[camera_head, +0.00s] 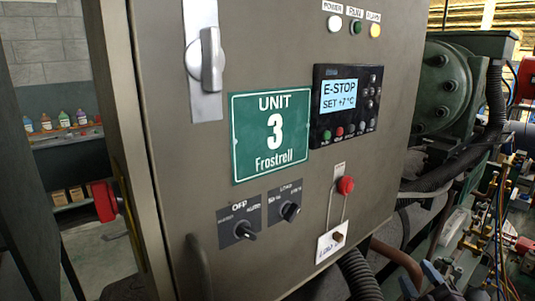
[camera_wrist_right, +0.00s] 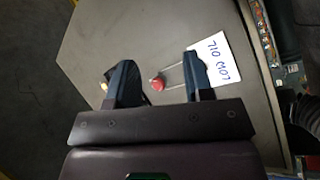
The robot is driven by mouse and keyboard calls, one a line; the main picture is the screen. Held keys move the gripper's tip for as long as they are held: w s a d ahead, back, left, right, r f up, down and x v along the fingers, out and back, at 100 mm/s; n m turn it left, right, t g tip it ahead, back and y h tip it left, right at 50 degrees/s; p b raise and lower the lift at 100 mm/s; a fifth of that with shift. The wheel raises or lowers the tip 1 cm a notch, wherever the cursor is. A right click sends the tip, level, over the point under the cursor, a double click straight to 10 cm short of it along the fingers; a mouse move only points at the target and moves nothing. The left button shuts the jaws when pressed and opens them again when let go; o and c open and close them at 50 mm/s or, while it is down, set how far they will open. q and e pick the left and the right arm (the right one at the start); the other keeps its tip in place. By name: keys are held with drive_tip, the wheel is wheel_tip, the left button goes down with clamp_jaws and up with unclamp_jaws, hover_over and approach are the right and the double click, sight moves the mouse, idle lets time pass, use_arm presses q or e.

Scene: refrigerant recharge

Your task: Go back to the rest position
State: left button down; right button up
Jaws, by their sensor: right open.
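The grey control cabinet of Unit 3 (camera_head: 300,200) fills the middle of the head view. Its display (camera_head: 338,94) reads "E-STOP SET +7 °C". A red mushroom button (camera_head: 345,185) is on its front, with a white tag (camera_head: 331,241) hanging below it; the tag appears to read "LOW OIL". My right gripper (camera_head: 420,281) shows only its dark blue fingertips at the bottom right, apart from the cabinet. In the right wrist view my right gripper (camera_wrist_right: 160,75) is open and empty. The button (camera_wrist_right: 157,84) appears between its fingers, with the tag (camera_wrist_right: 212,62) to the right. My left gripper is not in view.
A green compressor (camera_head: 445,85) and dark hoses stand right of the cabinet. Brass fittings and thin pipes (camera_head: 490,240) crowd the lower right, near my right gripper. Shelves with bottles (camera_head: 62,120) and a red box (camera_head: 103,200) are at the far left.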

drive_tip(key=s+f+m+g+h, duration=0.1)
drive_tip(key=s+f+m+g, duration=0.25)
drive_tip(key=f, duration=0.45)
drive_tip(key=s+f+m+g+h, duration=0.2)
drive_tip(key=f+m, duration=0.2)
drive_tip(key=f, duration=0.3)
drive_tip(key=s+a+f+m+g, duration=0.2)
drive_tip(key=s+f+m+g, duration=0.1)
drive_tip(key=s+f, duration=0.9)
drive_tip(key=shift+s+a+f+m+g, duration=0.3)
drive_tip(key=shift+s+m, duration=0.35)
drive_tip(key=shift+s, duration=0.3)
drive_tip(key=shift+r, duration=0.15)
idle(0.5)
